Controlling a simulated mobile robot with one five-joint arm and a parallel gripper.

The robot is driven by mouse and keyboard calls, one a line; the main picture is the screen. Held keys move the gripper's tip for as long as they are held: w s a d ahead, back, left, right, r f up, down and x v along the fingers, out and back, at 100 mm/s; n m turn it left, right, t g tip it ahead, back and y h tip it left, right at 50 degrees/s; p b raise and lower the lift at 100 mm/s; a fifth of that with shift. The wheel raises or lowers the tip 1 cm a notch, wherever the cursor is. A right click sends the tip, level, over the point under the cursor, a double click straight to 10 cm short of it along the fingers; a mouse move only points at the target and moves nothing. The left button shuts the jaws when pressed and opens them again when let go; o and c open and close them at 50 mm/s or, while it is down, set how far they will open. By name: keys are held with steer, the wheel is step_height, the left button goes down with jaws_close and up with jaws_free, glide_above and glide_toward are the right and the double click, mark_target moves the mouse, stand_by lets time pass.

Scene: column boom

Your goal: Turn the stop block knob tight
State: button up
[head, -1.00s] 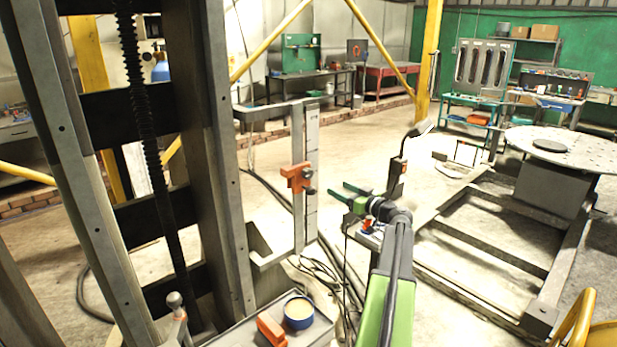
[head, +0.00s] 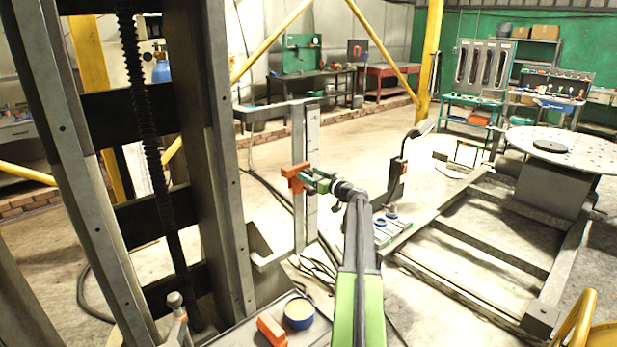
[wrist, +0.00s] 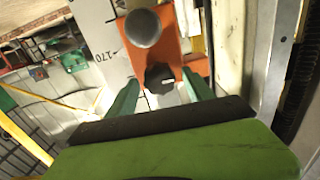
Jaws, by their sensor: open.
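The orange stop block (head: 294,174) sits on the upright grey post (head: 312,135) in the head view. It also fills the top middle of the wrist view (wrist: 183,45). Its black knob (wrist: 158,78) faces me there, with a round grey end (wrist: 142,28) above it. My gripper (head: 319,183) is open at the block's right side. In the wrist view its green fingers stand to the left and right of the black knob. I cannot tell whether they touch it. The knob is hidden by my gripper in the head view.
A dark steel column (head: 212,150) stands at left. A blue-rimmed tin (head: 299,312) and an orange block (head: 271,330) lie on a ledge below. A low steel frame (head: 470,240) with a round table (head: 560,148) is at right. Cables lie on the floor.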

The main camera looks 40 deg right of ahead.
jaws_close()
steer(key=c, duration=1.3)
jaws_free()
steer(key=shift+a+f, duration=0.2)
steer(key=shift+a, duration=0.1)
steer(key=shift+d, duration=0.2)
jaws_close()
steer(key=shift+r+m, duration=0.25)
steer(key=shift+m, duration=0.25)
steer(key=m, duration=0.6)
steer(key=shift+d+m, duration=0.2)
steer(key=shift+m, duration=0.1)
steer(key=m, duration=0.4)
steer(key=shift+f+m, duration=0.1)
steer(key=shift+m, duration=0.2)
steer(key=shift+d+f+m, duration=0.1)
steer(key=shift+m, duration=2.2)
